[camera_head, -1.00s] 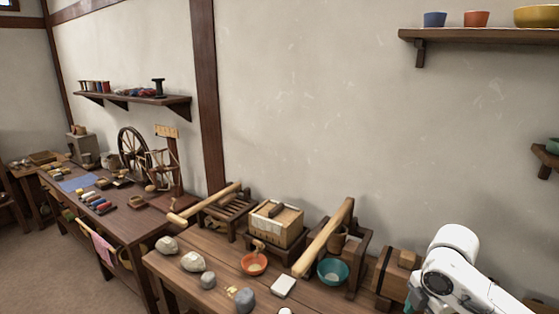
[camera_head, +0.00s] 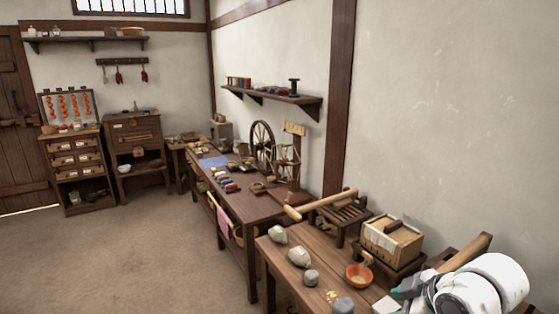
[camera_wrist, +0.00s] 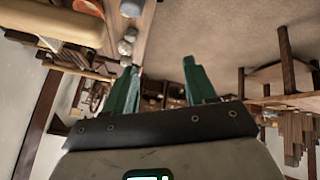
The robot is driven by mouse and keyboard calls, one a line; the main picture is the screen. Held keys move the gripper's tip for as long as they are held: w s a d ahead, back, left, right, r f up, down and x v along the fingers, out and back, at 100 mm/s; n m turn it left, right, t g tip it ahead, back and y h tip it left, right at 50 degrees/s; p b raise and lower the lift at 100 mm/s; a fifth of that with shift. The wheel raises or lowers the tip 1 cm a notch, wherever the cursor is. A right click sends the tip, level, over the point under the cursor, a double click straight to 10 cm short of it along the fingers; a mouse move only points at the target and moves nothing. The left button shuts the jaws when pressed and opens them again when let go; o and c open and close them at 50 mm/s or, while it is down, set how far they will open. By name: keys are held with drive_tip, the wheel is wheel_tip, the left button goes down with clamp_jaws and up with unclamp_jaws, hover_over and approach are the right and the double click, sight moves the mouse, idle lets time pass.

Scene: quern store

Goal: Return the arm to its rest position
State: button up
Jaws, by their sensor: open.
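My gripper shows in the wrist view (camera_wrist: 160,68) with its two green fingers spread apart and nothing between them. In the head view my white arm (camera_head: 485,290) is folded at the lower right corner, over the near bench. A teal part of my gripper (camera_head: 408,288) shows beside it, close to the bench's right part. The picture does not show clearly whether it touches anything there.
The near bench (camera_head: 300,262) carries pale stones (camera_head: 299,256), an orange bowl (camera_head: 359,274) and a wooden box press (camera_head: 391,240). A longer table (camera_head: 245,205) with a spinning wheel (camera_head: 262,143) stands behind. The floor (camera_head: 140,262) at left is clear.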

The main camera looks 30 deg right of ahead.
drive_tip(key=s+a+f+m+g+y, duration=0.1)
drive_tip(key=s+a+f+m, duration=0.15)
drive_tip(key=a+f, duration=0.45)
drive_tip(key=s+a+f+m+g+y, duration=0.1)
drive_tip(key=s+a+f+m, duration=0.15)
drive_tip(key=a+f, duration=0.4)
drive_tip(key=s+f+m+g+h, duration=0.1)
drive_tip(key=s+f+g, duration=0.1)
drive_tip(key=s, duration=0.6)
drive_tip(key=s+f+m+g+h, duration=0.1)
drive_tip(key=s+f, duration=0.3)
drive_tip(key=s, duration=0.4)
drive_tip(key=shift+f+g+h, duration=0.35)
drive_tip(key=shift+g+h, duration=0.05)
drive_tip(key=shift+g, duration=0.2)
